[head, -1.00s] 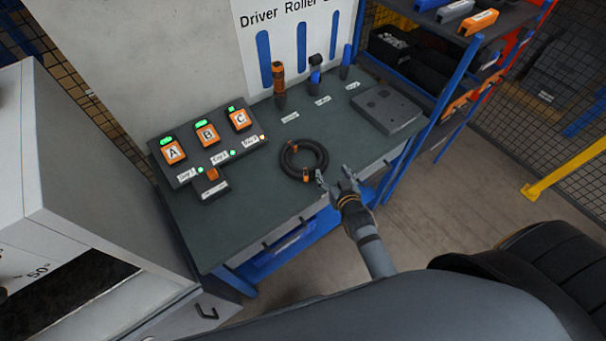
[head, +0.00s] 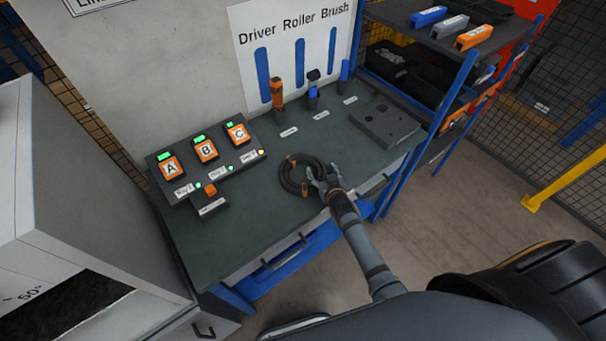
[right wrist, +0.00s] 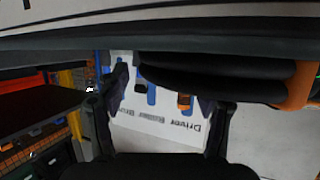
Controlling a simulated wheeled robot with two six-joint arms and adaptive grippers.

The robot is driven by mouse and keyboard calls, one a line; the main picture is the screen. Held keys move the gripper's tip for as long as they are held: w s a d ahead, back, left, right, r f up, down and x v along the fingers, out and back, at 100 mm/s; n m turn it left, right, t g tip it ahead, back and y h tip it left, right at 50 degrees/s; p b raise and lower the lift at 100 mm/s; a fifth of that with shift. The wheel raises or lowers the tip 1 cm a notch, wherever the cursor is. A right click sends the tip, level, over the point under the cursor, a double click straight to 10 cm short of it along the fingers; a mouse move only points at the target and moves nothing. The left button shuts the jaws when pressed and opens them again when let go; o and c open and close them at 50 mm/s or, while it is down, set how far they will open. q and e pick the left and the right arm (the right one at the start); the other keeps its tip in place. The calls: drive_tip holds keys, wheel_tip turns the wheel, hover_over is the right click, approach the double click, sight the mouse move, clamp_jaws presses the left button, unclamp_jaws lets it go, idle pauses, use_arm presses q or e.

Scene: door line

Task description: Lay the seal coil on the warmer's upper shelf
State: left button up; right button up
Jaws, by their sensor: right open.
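The seal coil (head: 286,180) is a black ring with orange ties, lying flat near the front edge of the green bench. My right gripper (head: 317,178) is open at the coil's right side, with its fingers over or around that part; the head view does not show which. In the right wrist view the coil (right wrist: 225,80) looms close, crossing the right finger and part of the gap of the open right gripper (right wrist: 163,95). The warmer (head: 95,220), a pale cabinet marked 50°, stands at left with a dark opening. Its upper shelf is not discernible. My left gripper is out of view.
A charger block with orange batteries A, B and C (head: 206,150) sits left of the coil on the bench (head: 240,235). Upright tools (head: 276,92) stand behind, and a grey block (head: 385,122) lies at right. A blue-framed shelf rack (head: 455,100) stands beyond.

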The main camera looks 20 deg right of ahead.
drive_tip(key=shift+w+f, duration=0.15)
drive_tip(key=shift+w, duration=0.15)
drive_tip(key=shift+s, duration=0.2)
drive_tip(key=c, duration=0.5)
clamp_jaws()
